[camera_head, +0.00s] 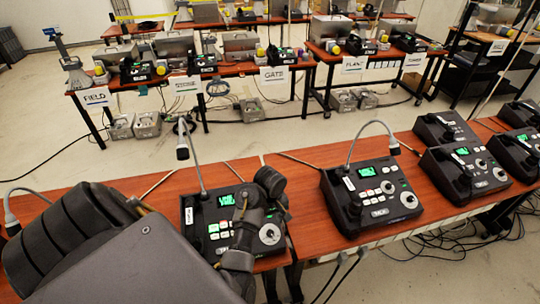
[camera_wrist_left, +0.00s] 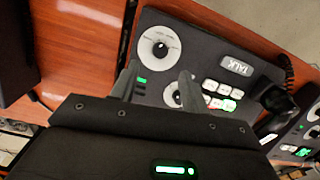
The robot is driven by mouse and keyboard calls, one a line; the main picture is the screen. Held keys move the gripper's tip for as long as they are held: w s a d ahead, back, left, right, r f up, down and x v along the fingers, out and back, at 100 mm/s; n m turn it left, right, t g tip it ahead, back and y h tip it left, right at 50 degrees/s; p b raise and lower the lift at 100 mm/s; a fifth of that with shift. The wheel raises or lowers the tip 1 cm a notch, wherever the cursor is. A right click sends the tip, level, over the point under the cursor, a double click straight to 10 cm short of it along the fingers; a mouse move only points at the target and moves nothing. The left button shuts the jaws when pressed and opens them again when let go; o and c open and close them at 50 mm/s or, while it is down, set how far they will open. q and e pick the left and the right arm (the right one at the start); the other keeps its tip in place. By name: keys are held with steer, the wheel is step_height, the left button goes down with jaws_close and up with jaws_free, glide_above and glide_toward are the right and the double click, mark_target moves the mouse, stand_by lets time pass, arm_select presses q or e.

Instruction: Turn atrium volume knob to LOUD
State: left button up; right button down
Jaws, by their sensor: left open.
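A dark desk paging phone (camera_head: 214,243) with a green lit screen, buttons and a gooseneck microphone stands on the near wooden table. Its large white-ringed knob (camera_head: 270,234) is at its right; the wrist view shows this knob (camera_wrist_left: 158,45) with a dark centre and a pointer mark. A smaller knob (camera_wrist_left: 173,95) lies beside it, partly hidden by a finger. My left gripper (camera_head: 256,212) is open over this phone; in the wrist view its fingertips (camera_wrist_left: 157,82) lie either side of the smaller knob. I cannot tell whether they touch it. The knob lettering, including any atrium label, is unreadable.
A second similar phone (camera_head: 371,195) stands to the right on the same table, with more phones (camera_head: 465,163) beyond it. A gooseneck microphone (camera_head: 183,153) rises close behind my gripper. Back tables carry labelled stations such as GATE (camera_head: 274,75). Cables hang below the near table.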

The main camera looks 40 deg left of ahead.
mark_target(270, 231)
arm_select(q)
step_height(270, 231, down, 8)
steer(key=shift+r+p, duration=0.2)
steer(key=shift+p, duration=0.1)
steer(key=c, duration=1)
